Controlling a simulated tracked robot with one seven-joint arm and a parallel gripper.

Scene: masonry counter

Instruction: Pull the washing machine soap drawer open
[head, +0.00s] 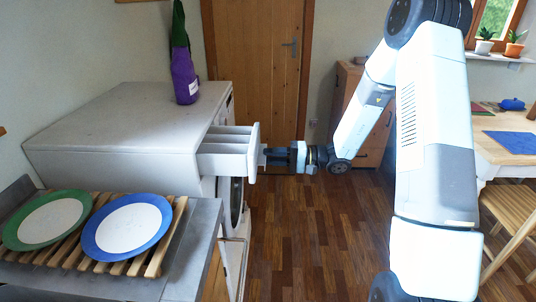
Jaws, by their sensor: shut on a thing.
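The white washing machine (120,135) stands at the left, against the wall. Its soap drawer (228,146) sticks out from the upper front, with its inner compartments showing from above. My gripper (266,157) is at the drawer's front face, level with it, and is shut on the drawer front. The exact grip on the drawer's edge is small and hard to make out. The round door of the machine shows partly below the drawer.
A green-rimmed plate (47,220) and a blue-rimmed plate (127,226) lie on a wooden slatted rack at the front left. A table (508,150) and chair are at the right. Wooden floor (305,230) is clear between.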

